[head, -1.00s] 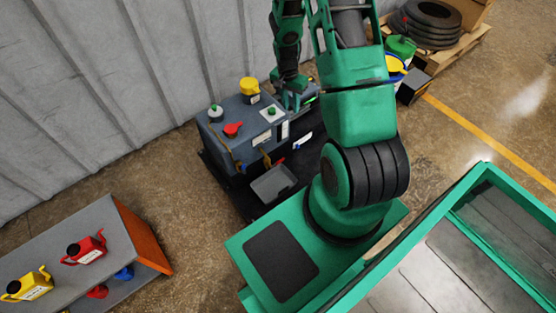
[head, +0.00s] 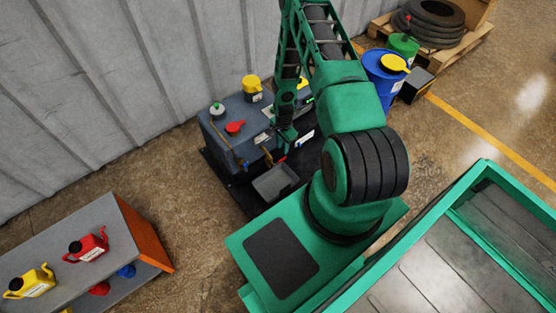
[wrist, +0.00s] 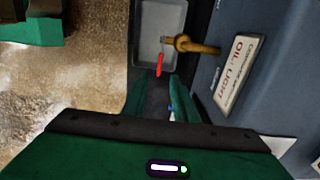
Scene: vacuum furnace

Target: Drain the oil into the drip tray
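The grey drip tray (head: 262,193) sits on the dark base in front of the grey machine (head: 222,142); part of it shows at the top of the wrist view (wrist: 146,42). It looks empty. A brass drain spout (wrist: 196,47) sticks out of the machine's side over the tray. A red lever (wrist: 159,66) hangs at the spout. My gripper (wrist: 160,92) is open, its two green fingers apart with nothing held. The lever lies just beyond the fingertips, roughly in line with the gap. In the head view my gripper is low by the machine's front, partly hidden.
A plate reading "OIL: LIGHT" (wrist: 238,75) is beside the spout. The machine's top carries a red cap (head: 235,126) and a yellow cap (head: 252,83). A shelf (head: 88,226) with red and yellow oil cans stands left. A blue drum (head: 384,75) stands behind right.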

